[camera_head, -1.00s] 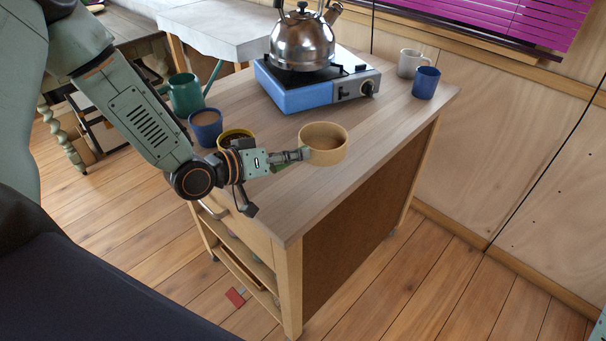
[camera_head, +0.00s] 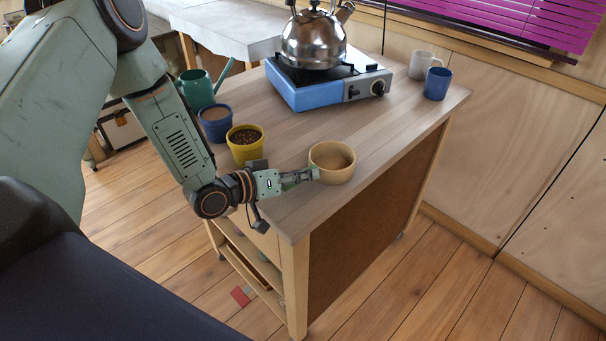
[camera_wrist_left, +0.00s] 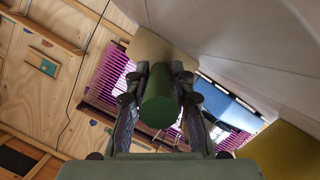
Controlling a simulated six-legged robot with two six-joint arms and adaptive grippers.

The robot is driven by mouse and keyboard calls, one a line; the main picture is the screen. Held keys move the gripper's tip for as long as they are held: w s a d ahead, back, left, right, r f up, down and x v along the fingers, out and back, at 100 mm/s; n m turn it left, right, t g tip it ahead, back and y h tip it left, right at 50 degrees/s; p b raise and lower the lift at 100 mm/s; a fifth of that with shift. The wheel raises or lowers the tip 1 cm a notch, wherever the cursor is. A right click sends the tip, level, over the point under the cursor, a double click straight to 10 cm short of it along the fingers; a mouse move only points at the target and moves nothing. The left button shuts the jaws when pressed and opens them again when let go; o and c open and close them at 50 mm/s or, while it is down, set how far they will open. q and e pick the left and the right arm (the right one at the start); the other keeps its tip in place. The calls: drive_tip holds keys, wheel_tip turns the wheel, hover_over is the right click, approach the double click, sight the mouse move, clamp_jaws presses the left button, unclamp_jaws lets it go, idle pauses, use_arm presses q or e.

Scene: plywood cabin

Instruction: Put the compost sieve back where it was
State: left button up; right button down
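The compost sieve (camera_head: 331,163) is a round, pale tan, wooden-looking ring near the front right part of the cart top. It is about level; I cannot tell whether it touches the top or is just above it. My left gripper (camera_head: 312,174) reaches it from the left. In the left wrist view, my left gripper (camera_wrist_left: 160,98) is shut around a dark green cylindrical handle (camera_wrist_left: 159,105), with part of the tan rim (camera_wrist_left: 150,46) beyond it. My right gripper is not in view.
A yellow pot of dark soil (camera_head: 246,147), a blue pot (camera_head: 216,128) and a green watering can (camera_head: 197,90) stand left of the sieve. A blue stove (camera_head: 310,95) with a kettle (camera_head: 313,42) is behind. Two mugs stand back right. The cart top (camera_head: 385,125) right of the sieve is clear.

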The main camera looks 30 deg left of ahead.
use_arm(q)
drive_tip(key=o, duration=0.3)
drive_tip(key=shift+a, duration=0.1)
drive_tip(key=shift+o, duration=0.6)
drive_tip(key=shift+d, duration=0.25)
drive_tip(key=shift+a+r, duration=0.3)
drive_tip(key=p+v, duration=0.3)
drive_tip(key=v, duration=0.4)
drive_tip(key=p+v, duration=0.2)
drive_tip(key=v, duration=0.2)
drive_tip(key=shift+d+p, duration=0.15)
drive_tip(key=shift+p, duration=0.25)
drive_tip(key=shift+s+a, duration=0.25)
drive_tip(key=shift+s, duration=0.15)
